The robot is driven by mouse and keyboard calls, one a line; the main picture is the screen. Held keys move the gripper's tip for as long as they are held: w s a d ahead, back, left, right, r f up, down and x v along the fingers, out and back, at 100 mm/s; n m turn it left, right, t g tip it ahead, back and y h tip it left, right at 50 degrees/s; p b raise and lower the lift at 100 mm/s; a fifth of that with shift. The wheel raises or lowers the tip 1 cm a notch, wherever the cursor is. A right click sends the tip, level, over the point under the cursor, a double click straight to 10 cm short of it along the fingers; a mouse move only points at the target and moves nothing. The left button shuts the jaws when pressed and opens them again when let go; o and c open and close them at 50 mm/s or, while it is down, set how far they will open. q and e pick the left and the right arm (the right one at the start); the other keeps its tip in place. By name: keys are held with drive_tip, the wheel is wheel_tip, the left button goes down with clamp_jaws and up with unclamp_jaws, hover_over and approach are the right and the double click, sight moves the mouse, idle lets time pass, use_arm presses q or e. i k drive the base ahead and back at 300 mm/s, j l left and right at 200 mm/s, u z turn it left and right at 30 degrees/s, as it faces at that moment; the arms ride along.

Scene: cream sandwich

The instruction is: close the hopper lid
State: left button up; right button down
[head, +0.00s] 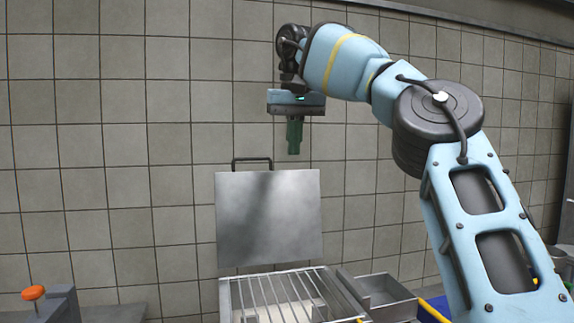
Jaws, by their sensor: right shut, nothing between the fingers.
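The hopper lid (268,217) is a flat grey metal panel that stands raised, nearly upright, at the back of the hopper. Its dark handle (252,161) sticks up from the top edge. The hopper (224,296) below is open, with a grid of metal bars showing. My right gripper (294,152) hangs pointing down above the lid's top edge, a little right of the handle in the picture. Its green fingers are shut and empty, and appear apart from the lid. My left gripper is not in view.
A small metal bin (384,288) stands right of the hopper. A grey block with an orange knob (34,293) is at the lower left. A tiled wall (120,130) rises behind. The space left of the lid looks clear.

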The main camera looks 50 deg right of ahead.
sight(270, 216)
drive_tip(key=i+l, duration=0.2)
drive_tip(key=l, duration=0.15)
drive_tip(key=i+l, duration=0.15)
drive_tip(key=l, duration=0.2)
drive_tip(key=i+l, duration=0.2)
drive_tip(key=l, duration=0.15)
drive_tip(key=i+l, duration=0.2)
drive_tip(key=l, duration=0.15)
